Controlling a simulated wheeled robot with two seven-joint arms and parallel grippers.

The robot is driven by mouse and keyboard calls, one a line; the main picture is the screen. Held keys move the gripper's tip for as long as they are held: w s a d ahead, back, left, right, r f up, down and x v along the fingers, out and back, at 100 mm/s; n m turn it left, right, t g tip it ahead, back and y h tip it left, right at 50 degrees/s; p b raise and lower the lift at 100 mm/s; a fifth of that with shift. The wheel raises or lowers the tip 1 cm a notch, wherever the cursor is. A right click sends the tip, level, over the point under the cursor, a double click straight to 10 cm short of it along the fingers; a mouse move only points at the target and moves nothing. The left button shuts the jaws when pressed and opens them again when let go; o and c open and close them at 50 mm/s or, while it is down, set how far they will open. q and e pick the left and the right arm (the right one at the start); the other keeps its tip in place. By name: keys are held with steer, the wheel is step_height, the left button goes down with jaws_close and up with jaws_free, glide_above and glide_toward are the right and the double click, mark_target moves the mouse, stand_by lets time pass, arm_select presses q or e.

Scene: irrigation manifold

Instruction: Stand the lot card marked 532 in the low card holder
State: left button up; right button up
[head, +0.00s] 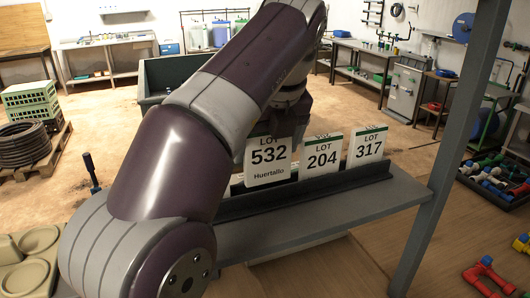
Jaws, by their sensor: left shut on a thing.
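The lot card marked 532 (268,172) is white with a "Huertallo" line and hangs upright from my left gripper (284,124). The gripper is dark, partly hidden behind my arm, and shut on the card near its top. The low card holder (345,184) is a long dark rail on a grey shelf. My right gripper is not in view.
Cards marked 204 (322,158) and 317 (367,146) stand upright along the rail, right of card 532. A grey post (443,150) rises at the shelf's right end. The shelf front (320,218) is bare. My left arm covers the shelf's left side.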

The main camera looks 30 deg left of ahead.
mark_target(265, 161)
arm_select(q)
steer(key=shift+b+x, duration=0.55)
steer(key=shift+x, duration=0.45)
steer(key=shift+s+f, duration=0.1)
steer(key=shift+f, duration=0.55)
steer(key=shift+d+f, duration=0.1)
steer(key=shift+f, duration=0.2)
steer(key=o, duration=0.8)
steer(key=p+v, duration=0.1)
steer(key=v, duration=0.4)
steer(key=shift+d+r, duration=0.15)
steer(key=shift+r, duration=0.2)
steer(key=s+d+b, duration=0.1)
steer(key=s+d, duration=0.3)
steer(key=s+d+b, duration=0.1)
steer(key=s+d, duration=0.3)
steer(key=shift+d+f, duration=0.25)
steer(key=shift+d, duration=0.15)
